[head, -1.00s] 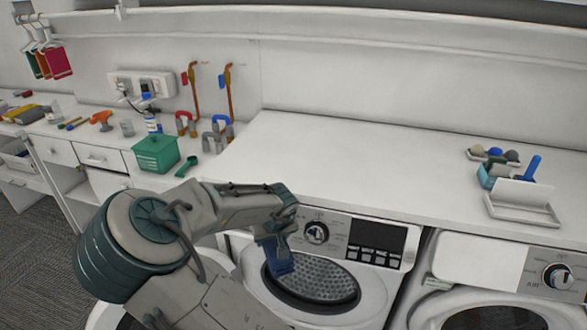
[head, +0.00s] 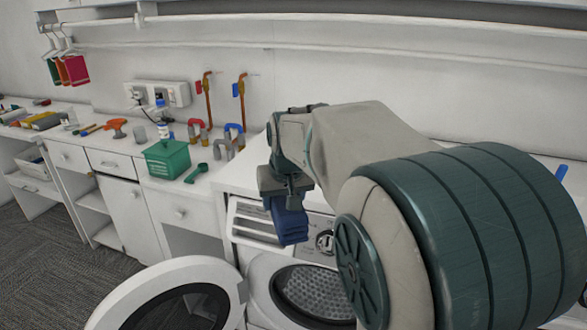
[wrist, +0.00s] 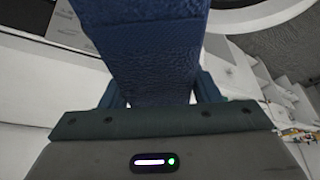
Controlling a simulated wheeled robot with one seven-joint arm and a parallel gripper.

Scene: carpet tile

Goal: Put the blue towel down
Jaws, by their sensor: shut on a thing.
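The blue towel (head: 290,222) hangs from my gripper (head: 285,190) in the head view. The gripper is shut on the towel's upper part, and the towel's lower end hangs free in front of the washer's control panel. In the wrist view the towel (wrist: 150,50) fills the upper middle, between the two fingers of my gripper (wrist: 160,95). Part of the washer behind is hidden by my arm.
A washer (head: 310,290) with its round door (head: 180,300) swung open stands below. A white counter (head: 235,177) lies behind the gripper. A green basket (head: 167,160), green scoop (head: 197,173) and several clamps (head: 230,140) stand on the left counter.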

